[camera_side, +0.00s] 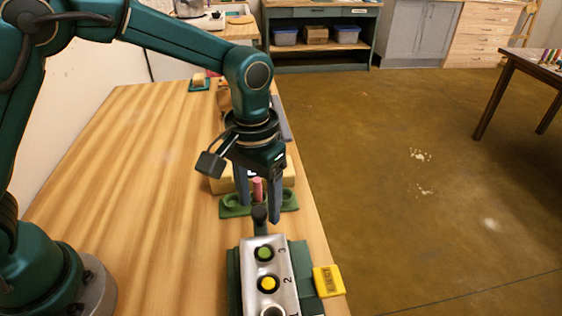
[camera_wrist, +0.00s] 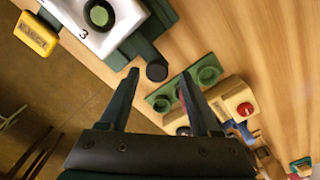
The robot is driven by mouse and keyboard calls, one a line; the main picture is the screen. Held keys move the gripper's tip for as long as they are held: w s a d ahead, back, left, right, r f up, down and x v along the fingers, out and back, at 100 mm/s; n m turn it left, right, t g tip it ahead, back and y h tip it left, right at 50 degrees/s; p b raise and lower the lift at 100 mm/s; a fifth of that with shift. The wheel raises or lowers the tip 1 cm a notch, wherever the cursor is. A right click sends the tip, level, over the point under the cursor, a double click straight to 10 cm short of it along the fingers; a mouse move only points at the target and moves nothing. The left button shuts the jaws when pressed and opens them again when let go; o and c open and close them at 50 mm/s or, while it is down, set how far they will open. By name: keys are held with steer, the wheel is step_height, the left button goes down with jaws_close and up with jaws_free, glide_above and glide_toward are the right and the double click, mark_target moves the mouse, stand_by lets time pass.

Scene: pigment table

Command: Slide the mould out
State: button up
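A pale block with numbered round wells (camera_side: 265,258), which I take to be the mould, sits in a dark green holder (camera_side: 304,270) at the table's right edge. Green and yellow fill shows in two wells; the block also shows in the wrist view (camera_wrist: 75,22). A black round knob (camera_side: 260,213) on a dark green stem stands at its far end; it also shows in the wrist view (camera_wrist: 157,71). My gripper (camera_wrist: 158,73) is open and points down. In both views the knob appears between the fingertips; I cannot tell whether they touch it.
A green stand with round wells (camera_side: 289,200) and a pink stick (camera_side: 257,187) lie just beyond the knob. A beige box with a red button (camera_wrist: 232,97) is behind it. A yellow labelled block (camera_side: 328,281) sits beside the holder. The table's left side (camera_side: 150,180) is clear.

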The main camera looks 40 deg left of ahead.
steer(key=shift+s, duration=0.1)
steer(key=shift+r, duration=2.6)
steer(key=s+a+r+n+t, duration=0.1)
steer(key=s+a+r+t, duration=0.25)
steer(key=a+r, duration=0.4)
steer(key=s+a+f+m+t, duration=0.1)
steer(key=s+a+f+t, duration=0.1)
steer(key=s, duration=0.7)
steer(key=shift+s+a+f, duration=0.25)
steer(key=shift+a+f, duration=0.15)
steer(key=shift+f, duration=0.05)
